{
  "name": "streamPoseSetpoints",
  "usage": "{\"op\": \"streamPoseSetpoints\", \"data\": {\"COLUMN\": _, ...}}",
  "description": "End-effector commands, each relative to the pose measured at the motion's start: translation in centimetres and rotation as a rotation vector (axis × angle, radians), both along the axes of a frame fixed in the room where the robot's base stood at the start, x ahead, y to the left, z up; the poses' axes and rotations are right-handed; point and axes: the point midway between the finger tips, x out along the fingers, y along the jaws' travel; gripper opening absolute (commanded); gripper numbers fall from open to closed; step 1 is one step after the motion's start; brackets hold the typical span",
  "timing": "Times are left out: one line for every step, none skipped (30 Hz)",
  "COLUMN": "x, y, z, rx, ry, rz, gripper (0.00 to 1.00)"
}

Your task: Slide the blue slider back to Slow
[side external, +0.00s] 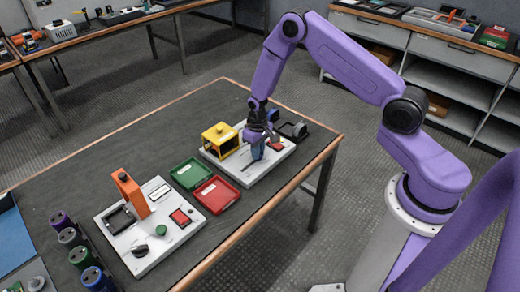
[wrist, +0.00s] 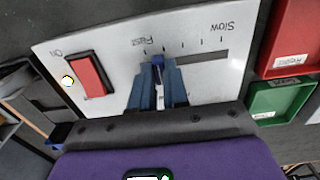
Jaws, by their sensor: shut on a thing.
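The blue slider knob (wrist: 158,59) sits at the Fast end of a dark slot in a light grey panel (wrist: 110,37). The slot (wrist: 205,56) runs bare to the right, to the Slow label (wrist: 216,28); the Fast label (wrist: 148,42) is above the knob. Both labels read upside down in the wrist view. My gripper (wrist: 158,68) has its blue fingers shut on the knob, one on each side. In the side view my gripper (side external: 257,155) is down at the panel (side external: 262,172), and the knob is hidden there.
A red rocker switch (wrist: 89,74) marked On is left of the slot. A yellow frame (side external: 221,136) stands on the panel's left part. Green (side external: 189,173) and red (side external: 217,194) trays lie beside the panel. A second panel (side external: 140,262) has an orange upright part (side external: 131,195).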

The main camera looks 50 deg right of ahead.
Motion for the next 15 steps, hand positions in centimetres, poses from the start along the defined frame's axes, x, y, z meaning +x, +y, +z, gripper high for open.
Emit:
{"op": "streamPoseSetpoints", "data": {"x": 0.0, "y": 0.3, "z": 0.0, "rx": 0.000, "ry": -0.001, "rz": 0.001, "gripper": 0.00}}
{"op": "streamPoseSetpoints", "data": {"x": 0.0, "y": 0.4, "z": 0.0, "rx": 0.000, "ry": -0.001, "rz": 0.001, "gripper": 0.00}}
{"op": "streamPoseSetpoints", "data": {"x": 0.0, "y": 0.6, "z": 0.0, "rx": 0.000, "ry": -0.001, "rz": 0.001, "gripper": 0.00}}
{"op": "streamPoseSetpoints", "data": {"x": 0.0, "y": 0.7, "z": 0.0, "rx": 0.000, "ry": -0.001, "rz": 0.001, "gripper": 0.00}}
{"op": "streamPoseSetpoints", "data": {"x": 0.0, "y": 0.8, "z": 0.0, "rx": 0.000, "ry": -0.001, "rz": 0.002, "gripper": 0.00}}
{"op": "streamPoseSetpoints", "data": {"x": 0.0, "y": 1.0, "z": 0.0, "rx": 0.000, "ry": -0.001, "rz": 0.002, "gripper": 0.00}}
{"op": "streamPoseSetpoints", "data": {"x": 0.0, "y": 1.1, "z": 0.0, "rx": 0.000, "ry": -0.001, "rz": 0.002, "gripper": 0.00}}
{"op": "streamPoseSetpoints", "data": {"x": 0.0, "y": 1.3, "z": 0.0, "rx": 0.000, "ry": -0.001, "rz": 0.002, "gripper": 0.00}}
{"op": "streamPoseSetpoints", "data": {"x": 0.0, "y": 1.4, "z": 0.0, "rx": 0.000, "ry": -0.001, "rz": 0.001, "gripper": 0.00}}
{"op": "streamPoseSetpoints", "data": {"x": 0.0, "y": 1.6, "z": 0.0, "rx": 0.000, "ry": -0.001, "rz": 0.001, "gripper": 0.00}}
{"op": "streamPoseSetpoints", "data": {"x": 0.0, "y": 1.7, "z": 0.0, "rx": 0.000, "ry": -0.001, "rz": 0.001, "gripper": 0.00}}
{"op": "streamPoseSetpoints", "data": {"x": 0.0, "y": 1.9, "z": 0.0, "rx": 0.000, "ry": -0.001, "rz": 0.001, "gripper": 0.00}}
{"op": "streamPoseSetpoints", "data": {"x": 0.0, "y": 2.0, "z": 0.0, "rx": 0.000, "ry": -0.001, "rz": 0.001, "gripper": 0.00}}
{"op": "streamPoseSetpoints", "data": {"x": 0.0, "y": 2.1, "z": 0.0, "rx": 0.000, "ry": -0.001, "rz": 0.001, "gripper": 0.00}}
{"op": "streamPoseSetpoints", "data": {"x": 0.0, "y": 2.3, "z": 0.0, "rx": 0.000, "ry": -0.001, "rz": 0.002, "gripper": 0.00}}
